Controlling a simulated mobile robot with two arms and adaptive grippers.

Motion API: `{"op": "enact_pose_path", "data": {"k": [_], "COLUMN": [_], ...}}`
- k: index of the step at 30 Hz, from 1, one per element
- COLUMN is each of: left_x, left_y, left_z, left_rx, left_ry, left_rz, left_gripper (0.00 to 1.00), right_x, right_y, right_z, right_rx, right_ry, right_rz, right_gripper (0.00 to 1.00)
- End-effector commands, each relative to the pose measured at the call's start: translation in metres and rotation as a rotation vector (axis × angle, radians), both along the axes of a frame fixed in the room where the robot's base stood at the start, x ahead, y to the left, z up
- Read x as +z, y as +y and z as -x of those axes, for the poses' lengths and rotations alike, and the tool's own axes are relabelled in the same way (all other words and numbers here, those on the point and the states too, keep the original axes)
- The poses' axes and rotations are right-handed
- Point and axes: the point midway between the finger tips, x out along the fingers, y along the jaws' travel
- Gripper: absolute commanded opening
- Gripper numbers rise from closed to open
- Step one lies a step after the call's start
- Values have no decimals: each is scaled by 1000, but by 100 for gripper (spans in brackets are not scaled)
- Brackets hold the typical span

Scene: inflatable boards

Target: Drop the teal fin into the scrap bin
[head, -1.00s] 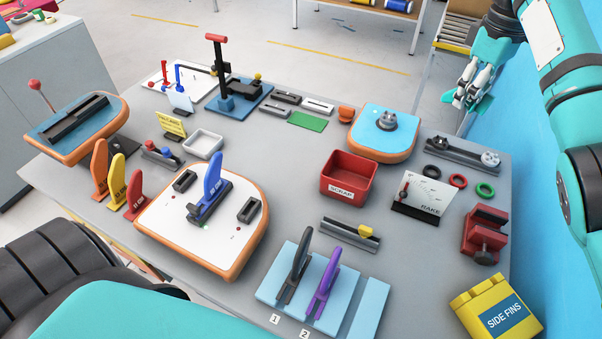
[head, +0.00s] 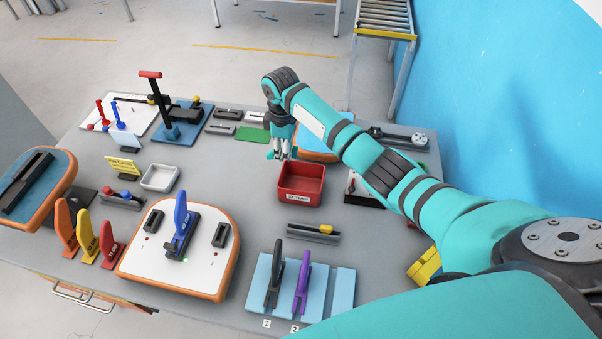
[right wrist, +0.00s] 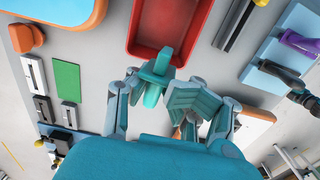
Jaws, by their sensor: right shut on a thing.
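The red scrap bin (head: 298,197) stands on the grey table, with a SCRAP label on its front wall. It appears empty inside in the right wrist view (right wrist: 165,25). My right gripper (head: 281,146) is above the bin's back left edge. In the right wrist view my right gripper (right wrist: 170,92) is shut on the teal fin (right wrist: 156,74). The fin's end overlaps the bin's rim in that view; the height between them is hard to judge. In the head view the fin is small and blends with the teal gripper. My left gripper is out of view.
A round-cornered blue board (head: 318,150) with an orange edge lies behind the bin, partly hidden by my arm. A rail with a yellow slider (head: 314,231) lies in front. A blue rack (head: 262,291) holds black and purple fins. A grey tray (head: 160,177) stands left.

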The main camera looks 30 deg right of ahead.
Motion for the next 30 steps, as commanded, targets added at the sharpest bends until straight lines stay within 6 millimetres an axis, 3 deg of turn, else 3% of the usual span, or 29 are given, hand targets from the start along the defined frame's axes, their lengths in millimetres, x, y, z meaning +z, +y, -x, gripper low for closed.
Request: {"op": "enact_pose_path", "data": {"k": [1,3,8,21,24,30], "left_x": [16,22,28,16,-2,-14], "left_y": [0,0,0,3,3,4], "left_z": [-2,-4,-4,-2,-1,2], "left_rx": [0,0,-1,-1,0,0], "left_ry": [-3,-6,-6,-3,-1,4], "left_rz": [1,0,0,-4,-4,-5], "left_gripper": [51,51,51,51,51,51], "right_x": [-2,-12,-24,-61,-77,-88], "right_y": [-17,-32,-51,-53,-53,-53], "right_z": [14,26,43,45,45,45], "right_rx": [-10,-17,-23,-23,-23,-23], "right_ry": [5,3,1,3,0,-1], "right_rz": [1,0,-2,-3,-4,-3], "right_gripper": [0,0,0,0,0,0]}}
